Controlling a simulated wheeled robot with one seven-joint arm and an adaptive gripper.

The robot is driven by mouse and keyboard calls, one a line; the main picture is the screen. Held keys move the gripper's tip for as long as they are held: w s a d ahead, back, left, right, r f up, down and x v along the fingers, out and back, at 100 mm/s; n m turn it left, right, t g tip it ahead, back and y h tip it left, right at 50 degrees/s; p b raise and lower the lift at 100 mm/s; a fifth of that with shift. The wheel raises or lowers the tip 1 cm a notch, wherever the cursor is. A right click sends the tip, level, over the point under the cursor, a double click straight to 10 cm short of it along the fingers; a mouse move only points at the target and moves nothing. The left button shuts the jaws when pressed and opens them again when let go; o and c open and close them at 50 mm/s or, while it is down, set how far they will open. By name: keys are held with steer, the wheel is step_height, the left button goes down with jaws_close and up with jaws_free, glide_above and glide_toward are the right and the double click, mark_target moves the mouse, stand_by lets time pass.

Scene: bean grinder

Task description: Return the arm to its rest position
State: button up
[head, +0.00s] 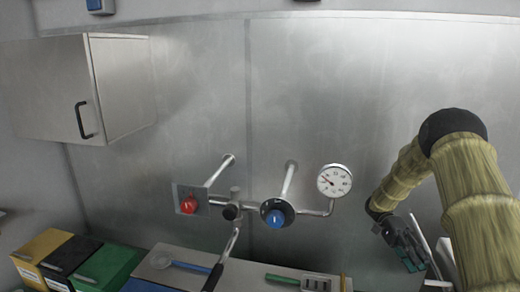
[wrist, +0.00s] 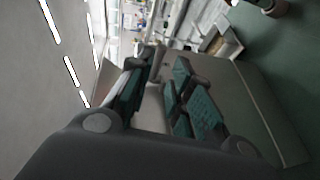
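My arm (head: 462,185), covered in a tan sleeve with a black elbow, is bent at the right of the head view. My gripper (head: 412,256) hangs low at the right, below and to the right of the pressure gauge. In the wrist view my gripper (wrist: 160,72) shows two dark fingers with teal pads standing apart. Nothing is seen between them, so it is open and empty. The bean grinder cannot be made out in either view.
A metal wall carries pipes with a red knob (head: 189,205), a blue knob (head: 275,219) and a gauge (head: 334,181). Yellow, black and green boxes (head: 105,264) stand lower left. A cabinet (head: 85,88) hangs upper left. The wall above the pipes is clear.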

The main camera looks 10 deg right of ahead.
steer(key=shift+s+a+f, duration=0.1)
steer(key=shift+s+f, duration=0.1)
steer(key=shift+s, duration=1)
steer(key=shift+s+a+f, duration=0.1)
steer(key=shift+s+f, duration=0.1)
steer(key=shift+s, duration=0.95)
steer(key=shift+w, duration=0.15)
